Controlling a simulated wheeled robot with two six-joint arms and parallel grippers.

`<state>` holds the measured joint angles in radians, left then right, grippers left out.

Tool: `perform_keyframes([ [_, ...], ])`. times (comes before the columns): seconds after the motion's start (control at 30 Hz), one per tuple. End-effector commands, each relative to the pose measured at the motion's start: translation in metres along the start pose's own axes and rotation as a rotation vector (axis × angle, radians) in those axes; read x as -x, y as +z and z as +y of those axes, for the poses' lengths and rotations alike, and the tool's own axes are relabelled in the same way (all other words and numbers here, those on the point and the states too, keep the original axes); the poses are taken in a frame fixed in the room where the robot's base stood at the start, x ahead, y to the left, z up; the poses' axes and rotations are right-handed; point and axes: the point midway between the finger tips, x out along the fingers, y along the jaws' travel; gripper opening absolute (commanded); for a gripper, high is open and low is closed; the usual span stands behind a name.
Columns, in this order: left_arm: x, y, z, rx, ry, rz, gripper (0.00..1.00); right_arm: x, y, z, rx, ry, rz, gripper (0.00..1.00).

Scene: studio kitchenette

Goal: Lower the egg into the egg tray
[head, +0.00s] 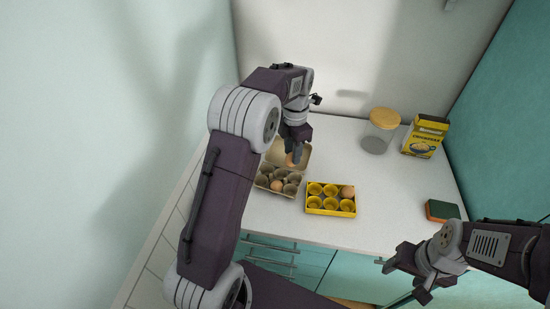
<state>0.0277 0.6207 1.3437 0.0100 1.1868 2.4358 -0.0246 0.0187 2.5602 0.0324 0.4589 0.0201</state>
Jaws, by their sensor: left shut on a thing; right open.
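My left gripper (294,154) points down and is shut on a brown egg (290,161), above the back part of the grey egg carton (262,184). The carton's lid stands open behind it, and at least one brown egg (276,184) sits in its cups. The yellow egg tray (330,212) lies just right of the carton. One brown egg (347,191) sits in its back right cup; its other cups look empty. My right gripper (405,281) is open and empty, in front of the counter at the lower right.
A glass jar with a wooden lid (384,120) and a yellow box (425,137) stand at the back right. A green and orange sponge (442,210) lies near the counter's right edge. The white counter (390,185) is clear between the yellow tray and sponge.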

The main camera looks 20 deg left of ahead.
Motion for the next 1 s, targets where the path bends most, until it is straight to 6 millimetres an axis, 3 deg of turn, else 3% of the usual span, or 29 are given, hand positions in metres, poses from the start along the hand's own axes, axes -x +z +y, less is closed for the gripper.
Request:
perform_keyframes([
  [0.13, 0.01, 0.014, -0.009, -0.002, 0.001, -0.001, 0.0, 0.001, 0.0, 0.0, 0.0, 0.0, 0.0, 0.59],
  [0.37, 0.017, 0.018, -0.014, 0.0, 0.0, 0.0, 0.0, 0.005, -0.001, 0.0, 0.0, 0.0, 0.0, 0.59],
  [0.67, 0.058, 0.043, -0.055, -0.005, 0.0, 0.0, 0.0, 0.06, -0.006, -0.001, 0.0, 0.0, 0.0, 0.59],
  [0.8, 0.047, 0.061, -0.084, -0.006, 0.0, 0.002, 0.0, 0.065, -0.007, -0.001, 0.0, 0.0, 0.0, 0.59],
  [1.0, 0.016, 0.078, -0.108, -0.003, 0.001, 0.0, 0.0, 0.057, -0.006, -0.001, 0.0, 0.0, 0.0, 0.59],
])
